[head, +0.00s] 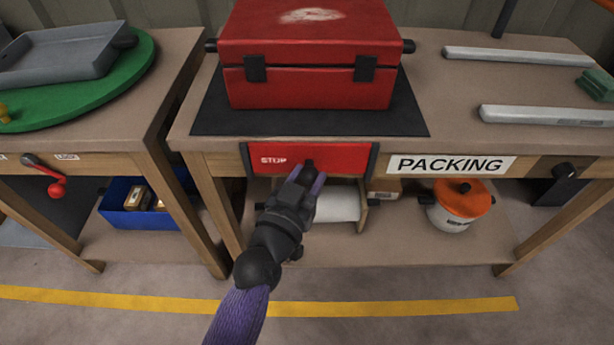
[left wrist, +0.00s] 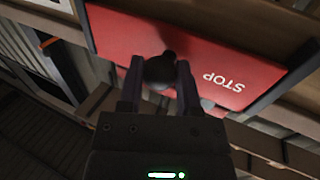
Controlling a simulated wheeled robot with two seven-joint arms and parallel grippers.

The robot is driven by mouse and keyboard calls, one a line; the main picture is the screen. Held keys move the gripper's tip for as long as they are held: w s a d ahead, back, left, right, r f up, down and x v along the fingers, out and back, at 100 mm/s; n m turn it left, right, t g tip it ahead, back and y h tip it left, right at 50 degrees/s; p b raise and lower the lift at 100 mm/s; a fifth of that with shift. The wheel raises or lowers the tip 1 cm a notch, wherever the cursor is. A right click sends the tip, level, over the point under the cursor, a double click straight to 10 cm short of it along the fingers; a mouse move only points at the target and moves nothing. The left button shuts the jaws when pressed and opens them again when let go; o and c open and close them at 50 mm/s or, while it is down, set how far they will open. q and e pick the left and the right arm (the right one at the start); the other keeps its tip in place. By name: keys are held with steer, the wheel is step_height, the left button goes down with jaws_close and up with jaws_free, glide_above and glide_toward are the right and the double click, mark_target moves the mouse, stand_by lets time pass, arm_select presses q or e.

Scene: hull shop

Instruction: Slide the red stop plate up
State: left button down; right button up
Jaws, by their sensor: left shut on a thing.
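The red stop plate (head: 343,157) is set in dark side rails on the front of the packing table, with white STOP lettering at its left. It also shows in the left wrist view (left wrist: 200,50), where the lettering looks upside down. My left gripper (head: 314,172) is at the plate's lower middle, shut on its dark round knob (left wrist: 159,70). The knob sits between the two fingers in the left wrist view. The gripper hides part of the plate's lower edge in the head view. My right gripper is not in view.
A red toolbox (head: 310,85) stands on a dark mat (head: 212,115) above the plate. A PACKING sign (head: 450,165) is right of it. Below, the shelf holds a white roll (head: 338,206) and an orange-lidded pot (head: 462,203). A blue bin (head: 125,214) is at left.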

mark_target(307, 175)
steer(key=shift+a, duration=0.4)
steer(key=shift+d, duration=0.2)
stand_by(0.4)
arm_select(q)
step_height(307, 175, up, 6)
steer(key=p, duration=0.5)
steer(key=shift+f, duration=0.15)
steer(key=shift+w+f, duration=0.1)
steer(key=shift+f, duration=0.2)
steer(key=c, duration=0.7)
jaws_free()
steer(key=shift+r, duration=0.1)
steer(key=shift+o, duration=0.6)
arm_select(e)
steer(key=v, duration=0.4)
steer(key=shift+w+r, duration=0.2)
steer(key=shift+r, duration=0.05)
arm_select(q)
steer(key=p+v, duration=0.4)
steer(key=v, duration=0.6)
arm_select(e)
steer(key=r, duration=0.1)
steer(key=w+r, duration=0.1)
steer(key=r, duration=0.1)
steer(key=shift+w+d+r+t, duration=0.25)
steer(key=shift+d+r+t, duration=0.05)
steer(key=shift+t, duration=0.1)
